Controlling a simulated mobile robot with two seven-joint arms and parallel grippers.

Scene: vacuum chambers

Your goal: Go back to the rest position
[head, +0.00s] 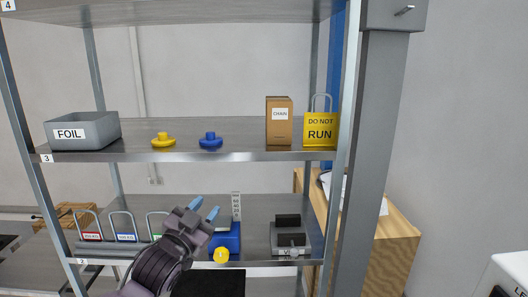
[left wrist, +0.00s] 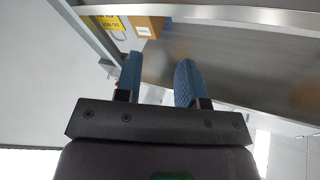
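My left gripper (head: 204,208) is in front of the shelving rack, at about the height of the lower shelf (head: 258,236). Its two blue fingers stand apart with nothing between them, and they also show in the left wrist view (left wrist: 158,80). They point up towards the gap below the middle shelf (head: 240,132). Behind and below the gripper a blue block (head: 226,238) and a yellow round knob (head: 222,255) are partly hidden. My right gripper is in neither view.
The middle shelf holds a grey FOIL bin (head: 90,135), a yellow knob (head: 163,140), a blue knob (head: 211,140), a CHAIN box (head: 279,128) and a yellow DO NOT RUN tag (head: 321,130). Labelled padlock-like pieces (head: 123,228) stand lower left. A grey post (head: 375,150) rises right.

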